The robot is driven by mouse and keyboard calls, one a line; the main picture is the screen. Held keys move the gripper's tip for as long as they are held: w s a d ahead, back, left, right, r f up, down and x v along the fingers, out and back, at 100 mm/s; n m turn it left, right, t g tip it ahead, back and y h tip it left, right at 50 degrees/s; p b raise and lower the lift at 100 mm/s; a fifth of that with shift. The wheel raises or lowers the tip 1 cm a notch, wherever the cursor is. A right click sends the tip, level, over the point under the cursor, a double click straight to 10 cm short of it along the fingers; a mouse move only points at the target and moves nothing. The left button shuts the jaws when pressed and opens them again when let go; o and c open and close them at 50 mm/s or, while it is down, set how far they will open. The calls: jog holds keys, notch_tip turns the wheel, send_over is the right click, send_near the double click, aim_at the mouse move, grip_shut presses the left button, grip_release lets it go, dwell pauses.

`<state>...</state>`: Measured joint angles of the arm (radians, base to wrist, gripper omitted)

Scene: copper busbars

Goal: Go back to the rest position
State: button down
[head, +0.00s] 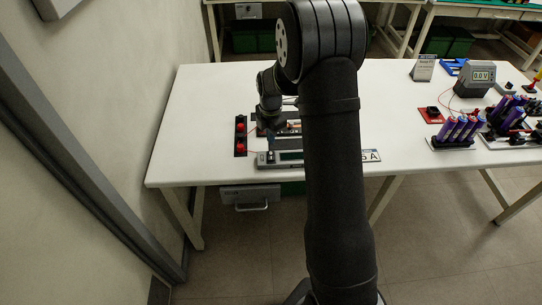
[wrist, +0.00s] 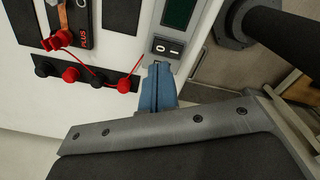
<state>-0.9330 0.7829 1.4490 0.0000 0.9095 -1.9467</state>
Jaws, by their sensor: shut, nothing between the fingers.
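My gripper (wrist: 158,68) is shut and empty, its blue fingers close together beside a rocker switch (wrist: 167,48) marked O and I. I cannot tell whether the fingertips touch the switch. The switch sits at the end of a grey device (wrist: 152,58) with a dark display (wrist: 180,12). In the head view the device (head: 290,165) lies near the table's front edge, partly behind my arm, with my gripper (head: 271,152) over its left end.
A black strip (wrist: 55,70) with red and black sockets and a red lead lies beside the device. The white table (head: 210,90) is clear at the back left. Battery cells (head: 455,130), a meter (head: 474,80) and a red block (head: 433,114) stand at right. A wall is at left.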

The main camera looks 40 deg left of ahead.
aim_at(271, 153)
jog(key=shift+r, duration=0.7)
jog(key=shift+f, duration=0.15)
notch_tip(271, 153, down, 7)
jog(key=shift+r, duration=0.25)
